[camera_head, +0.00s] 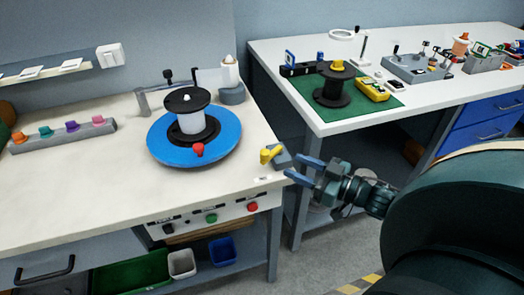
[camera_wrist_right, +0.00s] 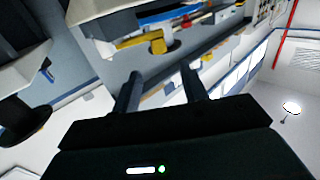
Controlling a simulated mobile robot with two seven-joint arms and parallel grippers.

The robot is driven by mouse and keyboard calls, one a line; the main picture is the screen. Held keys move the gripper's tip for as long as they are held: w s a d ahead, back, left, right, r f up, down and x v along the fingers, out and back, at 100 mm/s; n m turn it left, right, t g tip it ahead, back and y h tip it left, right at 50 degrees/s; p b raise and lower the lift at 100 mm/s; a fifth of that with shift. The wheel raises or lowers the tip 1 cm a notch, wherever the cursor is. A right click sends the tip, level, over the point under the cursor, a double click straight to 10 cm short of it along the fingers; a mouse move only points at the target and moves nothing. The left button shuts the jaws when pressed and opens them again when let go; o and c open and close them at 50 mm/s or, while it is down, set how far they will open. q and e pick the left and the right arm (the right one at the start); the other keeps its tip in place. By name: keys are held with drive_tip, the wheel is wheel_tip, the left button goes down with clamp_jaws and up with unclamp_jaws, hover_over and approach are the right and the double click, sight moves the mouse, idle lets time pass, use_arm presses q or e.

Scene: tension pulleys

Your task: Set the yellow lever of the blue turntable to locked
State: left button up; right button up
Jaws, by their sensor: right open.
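The blue turntable (camera_head: 222,146) lies flat on the left bench and carries a black-and-white spool (camera_head: 190,122). A red knob (camera_head: 198,150) stands at its front. The yellow lever (camera_head: 269,154) sits on a small grey mount at the bench's right edge, beside the turntable. My right gripper (camera_head: 299,167) is open and empty just right of the lever, its fingers pointing left, apart from it. In the right wrist view a yellow part (camera_wrist_right: 157,45) shows beyond the open fingers; I cannot tell surely whether it is the lever. My left gripper is not in view.
A front panel with green (camera_head: 211,218) and red (camera_head: 252,207) buttons is below the bench edge. A rack of coloured pegs (camera_head: 62,136) stands at the left. A second bench with a green mat (camera_head: 385,102) stands at the back right, across a floor gap.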

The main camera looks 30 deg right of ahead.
sight(269, 155)
drive_tip(key=x, duration=1)
drive_tip(key=shift+f, duration=0.1)
drive_tip(key=shift+c, duration=0.5)
clamp_jaws()
